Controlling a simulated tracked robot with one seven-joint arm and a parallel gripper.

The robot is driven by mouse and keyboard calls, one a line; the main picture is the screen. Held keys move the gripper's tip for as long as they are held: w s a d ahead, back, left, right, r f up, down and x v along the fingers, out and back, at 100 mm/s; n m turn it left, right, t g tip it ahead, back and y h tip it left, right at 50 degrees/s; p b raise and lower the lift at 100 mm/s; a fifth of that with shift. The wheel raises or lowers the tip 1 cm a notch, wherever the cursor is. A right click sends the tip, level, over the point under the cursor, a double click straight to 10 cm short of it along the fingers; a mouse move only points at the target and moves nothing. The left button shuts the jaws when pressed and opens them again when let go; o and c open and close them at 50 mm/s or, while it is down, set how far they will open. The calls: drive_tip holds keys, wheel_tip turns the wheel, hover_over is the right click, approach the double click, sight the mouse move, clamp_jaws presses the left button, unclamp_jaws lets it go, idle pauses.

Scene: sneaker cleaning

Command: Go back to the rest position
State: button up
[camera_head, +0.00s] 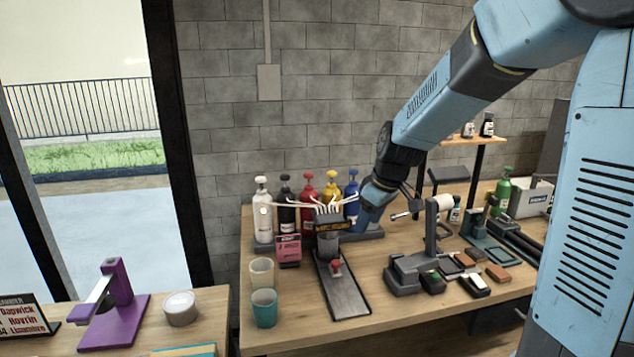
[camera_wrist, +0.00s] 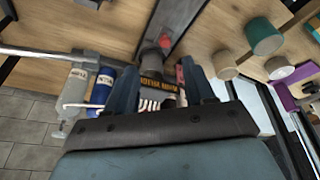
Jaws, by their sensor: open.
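My gripper (camera_head: 370,204) is at the back of the wooden workbench (camera_head: 395,290), close to a grey stand (camera_head: 329,222) with a dark label and several white spout-like arms. In the wrist view my gripper's two fingers (camera_wrist: 158,74) are spread apart. The labelled stand (camera_wrist: 160,86) shows between and beyond them, and nothing is visibly held. In the head view my arm reaches in from the upper right and slopes down to the bench. I cannot tell whether the fingers touch the stand.
White (camera_head: 263,212), black, red, yellow and blue (camera_head: 352,188) pump bottles stand around the stand. A beige cup (camera_head: 262,272) and teal cup (camera_head: 264,308) are at front left.

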drive_tip(key=s+d+r+m+t, duration=0.1)
drive_tip(key=s+d+r+m, duration=0.2)
drive_tip(key=s, duration=0.5)
drive_tip(key=s+d+r+m+h, duration=0.1)
drive_tip(key=s+d+r+m, duration=0.2)
drive_tip(key=s, duration=0.5)
drive_tip(key=s+d+r+m+t+h, duration=0.1)
drive_tip(key=s+d+r+m, duration=0.2)
drive_tip(key=s, duration=0.5)
drive_tip(key=shift+s+d+r+t, duration=0.2)
drive_tip(key=shift+s+r+t, duration=0.1)
drive_tip(key=shift+r, duration=0.35)
